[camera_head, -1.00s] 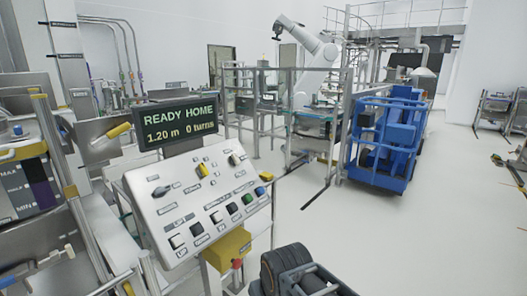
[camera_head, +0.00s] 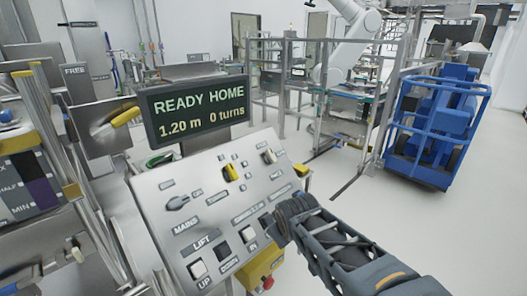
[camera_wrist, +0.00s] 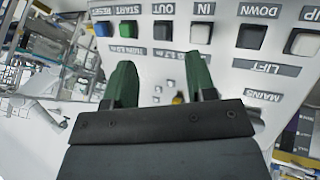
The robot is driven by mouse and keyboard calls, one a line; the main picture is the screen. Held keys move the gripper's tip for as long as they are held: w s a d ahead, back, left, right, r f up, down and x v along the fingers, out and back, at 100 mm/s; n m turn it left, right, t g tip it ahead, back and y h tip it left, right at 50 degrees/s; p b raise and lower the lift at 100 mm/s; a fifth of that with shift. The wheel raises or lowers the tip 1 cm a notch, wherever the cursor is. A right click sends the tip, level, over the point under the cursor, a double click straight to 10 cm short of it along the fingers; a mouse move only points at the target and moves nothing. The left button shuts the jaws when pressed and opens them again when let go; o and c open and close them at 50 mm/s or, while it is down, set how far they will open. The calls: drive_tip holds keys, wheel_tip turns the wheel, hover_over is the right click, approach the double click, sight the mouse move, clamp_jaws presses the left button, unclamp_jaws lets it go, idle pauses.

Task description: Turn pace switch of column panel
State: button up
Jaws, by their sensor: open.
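The sloped metal column panel (camera_head: 150,190) stands in the middle left of the head view. It carries a grey knob (camera_head: 178,202) by the MAINS label, a yellow knob (camera_head: 231,173) and a pale knob (camera_head: 268,155) at the upper right. The small labels are too blurred to tell which knob is pace. My gripper (camera_head: 284,228) is over the panel's lower right, hiding some buttons. In the wrist view its green fingers (camera_wrist: 160,75) are open and apart, with nothing held. The panel (camera_wrist: 225,75) appears upside down there, with small knobs partly hidden beyond the fingers.
A display (camera_head: 197,108) above the panel reads READY HOME, 1.20 m, 0 turns. Push buttons such as UP (camera_head: 198,268) line the panel's lower edge. A yellow box (camera_head: 262,268) hangs below. A blue caged cart (camera_head: 437,125) stands at the right; floor between is clear.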

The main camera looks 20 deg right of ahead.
drive_tip(key=w+d+r+n+t+h, duration=0.1)
drive_tip(key=w+d+r+n+t, duration=0.2)
drive_tip(key=w+d+n, duration=0.4)
drive_tip(key=w+d+r+n+t, duration=0.25)
drive_tip(key=w+n, duration=0.35)
drive_tip(key=w, duration=0.3)
drive_tip(key=n+t+y, duration=0.4)
drive_tip(key=n+y, duration=0.6)
drive_tip(key=n, duration=1.4)
approach(273, 154)
drive_tip(key=p+x, duration=0.4)
drive_tip(key=x, duration=0.6)
drive_tip(key=shift+w+a+r, duration=0.15)
drive_tip(key=shift+w, duration=0.1)
drive_tip(key=shift+c, duration=0.5)
drive_tip(key=c, duration=0.6)
